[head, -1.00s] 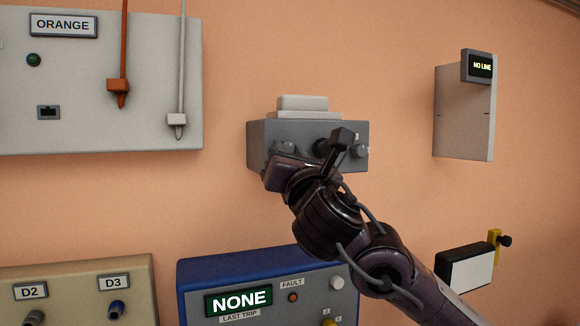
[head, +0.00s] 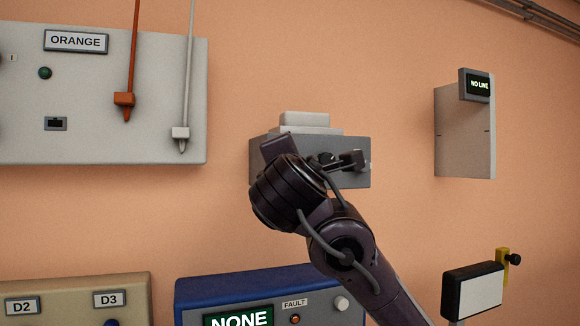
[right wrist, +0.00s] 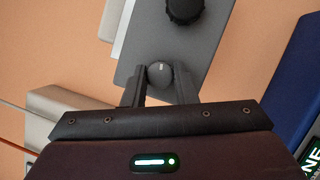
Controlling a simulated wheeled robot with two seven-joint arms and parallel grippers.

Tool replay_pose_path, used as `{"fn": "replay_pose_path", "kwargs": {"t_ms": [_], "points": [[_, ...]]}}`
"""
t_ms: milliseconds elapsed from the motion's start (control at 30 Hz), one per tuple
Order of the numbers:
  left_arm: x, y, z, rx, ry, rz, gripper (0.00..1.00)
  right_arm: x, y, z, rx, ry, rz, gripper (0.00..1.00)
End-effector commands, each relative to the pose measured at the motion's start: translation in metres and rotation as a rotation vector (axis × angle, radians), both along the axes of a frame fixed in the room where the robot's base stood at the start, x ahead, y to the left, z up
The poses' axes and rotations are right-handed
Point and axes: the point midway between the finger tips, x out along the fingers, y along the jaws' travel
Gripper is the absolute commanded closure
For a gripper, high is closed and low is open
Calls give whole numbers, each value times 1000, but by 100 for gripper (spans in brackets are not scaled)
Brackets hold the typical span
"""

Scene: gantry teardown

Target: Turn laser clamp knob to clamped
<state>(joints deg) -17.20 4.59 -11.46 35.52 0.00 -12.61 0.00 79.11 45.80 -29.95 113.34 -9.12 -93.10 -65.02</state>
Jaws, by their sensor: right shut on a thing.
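A grey box (head: 350,175) is fixed to the wall in the middle of the head view, with knobs on its front. In the right wrist view the fingers of my right gripper (right wrist: 160,71) are shut on a small round grey knob (right wrist: 159,76) with a light mark on its face. A larger black knob (right wrist: 185,8) sits beside it on the same box; it also shows partly in the head view (head: 326,158). In the head view my right wrist covers the left front of the box and hides the fingertips and the held knob. My left gripper is not in view.
A pale panel labelled ORANGE (head: 100,140) with hanging orange and grey levers is at upper left. A blue unit (head: 260,288) reading NONE and a beige panel (head: 60,288) stand below. A NO LINE display (head: 478,86) and a white-faced block (head: 480,293) are at right.

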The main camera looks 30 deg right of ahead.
Motion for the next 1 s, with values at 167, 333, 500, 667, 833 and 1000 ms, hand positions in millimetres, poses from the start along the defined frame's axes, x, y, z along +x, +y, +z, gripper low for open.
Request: {"fn": "replay_pose_path", "kwargs": {"t_ms": [167,333,500,667,833,1000], "points": [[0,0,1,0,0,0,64,0,1,1,101,-24,1,97],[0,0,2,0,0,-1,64,0,0,1,160,-38,1,97],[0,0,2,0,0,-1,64,0,0,1,191,-45,1,97],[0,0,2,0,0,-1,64,0,0,1,198,-47,0,97],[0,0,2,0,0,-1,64,0,0,1,198,-47,0,97],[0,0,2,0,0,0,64,0,0,1,198,-47,0,68]]}}
